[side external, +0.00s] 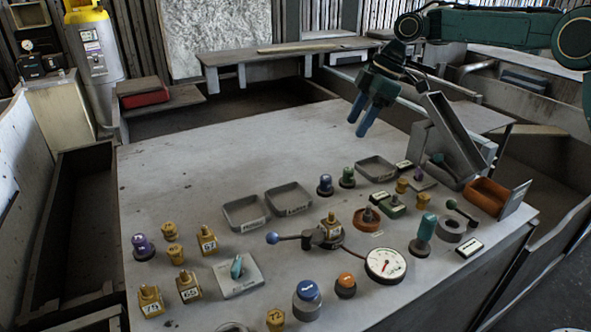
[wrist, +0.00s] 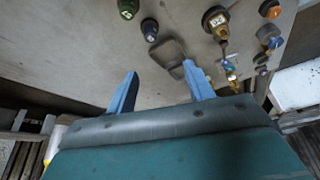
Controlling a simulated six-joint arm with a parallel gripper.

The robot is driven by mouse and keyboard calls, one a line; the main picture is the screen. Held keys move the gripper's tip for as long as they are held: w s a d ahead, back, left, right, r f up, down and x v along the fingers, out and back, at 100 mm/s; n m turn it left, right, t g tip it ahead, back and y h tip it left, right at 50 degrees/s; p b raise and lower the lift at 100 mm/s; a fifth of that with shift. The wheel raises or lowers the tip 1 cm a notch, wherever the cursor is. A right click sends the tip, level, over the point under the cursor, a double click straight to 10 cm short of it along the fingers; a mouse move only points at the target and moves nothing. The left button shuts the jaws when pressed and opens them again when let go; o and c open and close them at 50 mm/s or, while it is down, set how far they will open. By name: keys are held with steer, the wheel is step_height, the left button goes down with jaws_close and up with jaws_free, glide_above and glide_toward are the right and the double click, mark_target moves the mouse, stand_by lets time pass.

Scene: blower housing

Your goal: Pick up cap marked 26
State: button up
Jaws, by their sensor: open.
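I cannot read the number 26 on any cap in either view. Small marked caps stand on the grey bench top: a dark blue one (side external: 325,185), a green one (side external: 347,177), a purple one (side external: 142,247), and several yellow ones, such as one marked 79 (side external: 151,301) and one marked 97 (side external: 207,239). My gripper (side external: 356,128) is open and empty, high above the back of the bench. In the wrist view its two blue fingers (wrist: 160,68) are spread apart, with a green cap (wrist: 128,8) and a dark blue cap (wrist: 149,28) beyond them.
Shallow grey trays (side external: 246,224) lie mid-bench. A round gauge (side external: 386,265), a lever with a blue ball (side external: 272,238) and an orange bin (side external: 487,197) crowd the front and right. A slanted grey chute (side external: 451,133) stands near my gripper. The back left bench is clear.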

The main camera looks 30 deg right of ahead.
steer(key=shift+n, duration=0.8)
steer(key=w+f, duration=0.1)
steer(key=f, duration=0.1)
steer(key=w+f, duration=0.1)
steer(key=f, duration=0.1)
steer(key=shift+w+d, duration=0.25)
steer(key=shift+w, duration=0.1)
steer(key=shift+f, duration=0.1)
glide_above(326, 177)
steer(key=d, duration=0.2)
steer(key=f, duration=0.4)
steer(key=s+f, duration=0.1)
steer(key=f, duration=0.2)
steer(key=shift+d, duration=0.2)
steer(key=shift+w+a+f, duration=0.1)
steer(key=shift+f, duration=0.25)
steer(key=shift+a+x, duration=0.2)
steer(key=shift+x, duration=2.4)
steer(key=shift+r, duration=0.1)
steer(key=c, duration=1.1)
